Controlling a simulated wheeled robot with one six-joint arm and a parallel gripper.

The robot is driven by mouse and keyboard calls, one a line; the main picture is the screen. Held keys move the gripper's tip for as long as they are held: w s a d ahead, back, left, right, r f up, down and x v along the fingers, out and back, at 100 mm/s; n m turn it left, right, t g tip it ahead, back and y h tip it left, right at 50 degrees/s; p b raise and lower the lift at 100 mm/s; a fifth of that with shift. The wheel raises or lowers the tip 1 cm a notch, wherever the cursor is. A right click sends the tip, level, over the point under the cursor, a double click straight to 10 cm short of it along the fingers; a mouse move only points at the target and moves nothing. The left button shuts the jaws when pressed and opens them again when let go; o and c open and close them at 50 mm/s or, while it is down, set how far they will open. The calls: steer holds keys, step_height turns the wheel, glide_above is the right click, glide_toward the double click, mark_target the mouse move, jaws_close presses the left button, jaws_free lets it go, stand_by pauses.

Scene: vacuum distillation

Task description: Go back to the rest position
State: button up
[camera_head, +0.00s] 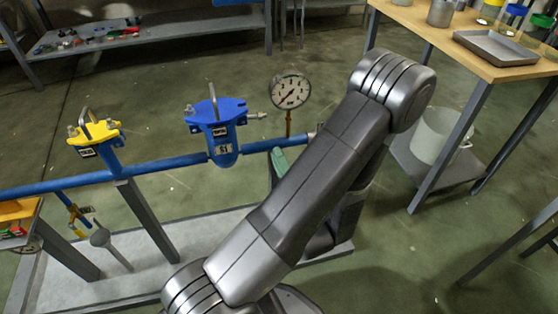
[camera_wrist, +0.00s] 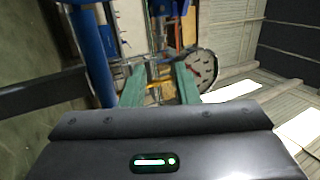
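My gripper (camera_wrist: 160,82) shows in the wrist view as two green fingers with a gap between them and nothing held in it. In the head view my grey arm crosses the middle, and a green part of the gripper (camera_head: 279,162) shows just left of it, below the pressure gauge (camera_head: 290,92). The rest of the gripper is hidden behind the arm. In the wrist view the round gauge (camera_wrist: 205,68) lies just right of the fingers.
A blue pipe (camera_head: 165,166) with a blue-topped valve (camera_head: 217,125) and a yellow-topped valve (camera_head: 95,135) runs left of my arm. A wooden table (camera_head: 420,20) with a metal tray (camera_head: 494,48) stands at right, with a white bucket (camera_head: 436,135) beneath.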

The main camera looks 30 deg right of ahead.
mark_target(260, 114)
steer(key=shift+w, duration=0.1)
steer(key=x, duration=1.3)
steer(key=shift+w+r+p, duration=0.2)
steer(key=shift+w+p, duration=0.1)
steer(key=shift+p, duration=0.1)
